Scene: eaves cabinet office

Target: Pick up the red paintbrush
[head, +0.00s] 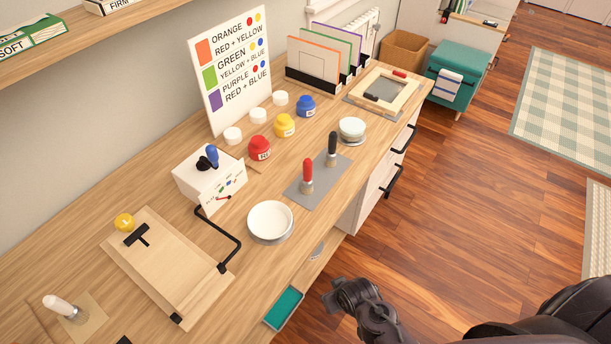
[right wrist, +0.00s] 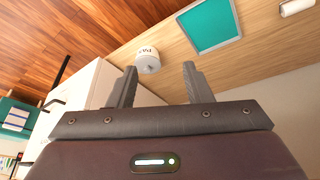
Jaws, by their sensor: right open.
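The red paintbrush (head: 307,174) has a red handle and pale bristles at the lower end. In the head view it appears upright, handle up, on a grey mat (head: 300,200). My right gripper (head: 336,293) is low at the bottom of the head view, beyond the table's front edge and apart from the brush. In the right wrist view its two fingers (right wrist: 159,68) are spread with nothing between them. The brush cannot be made out in the right wrist view. My left gripper is not in view.
A black-handled brush (head: 332,146) stands on the same mat. A white bowl (head: 270,219) is left of the red brush; red (head: 260,148) and yellow (head: 284,126) paint jars are behind. A pale lidded pot (head: 352,129) is right.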

